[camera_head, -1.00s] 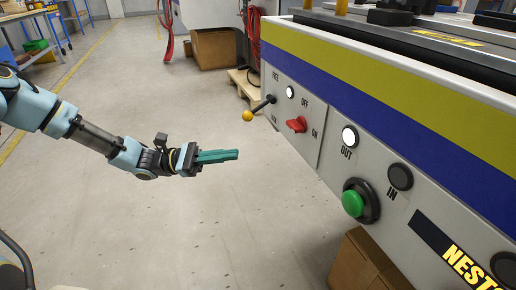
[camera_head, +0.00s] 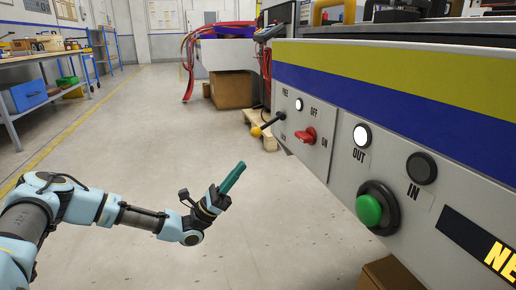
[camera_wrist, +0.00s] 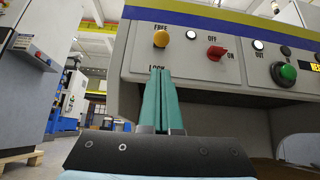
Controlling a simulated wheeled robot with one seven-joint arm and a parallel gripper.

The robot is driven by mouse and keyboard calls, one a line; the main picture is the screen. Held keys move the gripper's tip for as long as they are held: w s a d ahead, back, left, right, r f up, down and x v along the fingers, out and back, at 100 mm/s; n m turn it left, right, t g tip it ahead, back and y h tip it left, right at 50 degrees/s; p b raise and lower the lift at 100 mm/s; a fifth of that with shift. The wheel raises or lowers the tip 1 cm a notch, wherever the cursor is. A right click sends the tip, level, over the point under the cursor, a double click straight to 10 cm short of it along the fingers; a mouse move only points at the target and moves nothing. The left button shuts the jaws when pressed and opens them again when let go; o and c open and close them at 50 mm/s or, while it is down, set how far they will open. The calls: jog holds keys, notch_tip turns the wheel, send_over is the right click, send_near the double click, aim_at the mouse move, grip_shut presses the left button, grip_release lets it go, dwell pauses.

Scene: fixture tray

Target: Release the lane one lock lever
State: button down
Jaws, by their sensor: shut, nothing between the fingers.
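The lock lever (camera_head: 268,125) is a dark rod with a yellow ball knob, sticking out from the grey front panel between the FREE and LOCK labels. Its yellow knob also shows in the wrist view (camera_wrist: 161,39), above the fingertips. Which label the lever is set to, I cannot tell for sure. My gripper (camera_head: 239,166) has teal fingers pressed together and empty, pointing up and right towards the panel. A gap shows between the fingertips and the knob. In the wrist view, the shut fingers (camera_wrist: 160,74) reach up over the LOCK label.
Right of the lever are a red OFF/ON switch (camera_head: 306,136), a lit white OUT button (camera_head: 362,135), a dark IN button (camera_head: 421,168) and a green button (camera_head: 369,210). A cardboard box (camera_head: 392,274) sits below the panel.

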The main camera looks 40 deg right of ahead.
aim_at(267, 125)
jog(key=b+x, duration=0.2)
jog(key=x, duration=0.8)
jog(key=shift+a, duration=0.1)
jog(key=shift+a+r+y+p, duration=0.2)
jog(key=shift+y+p, duration=0.1)
jog(key=shift+p, duration=0.7)
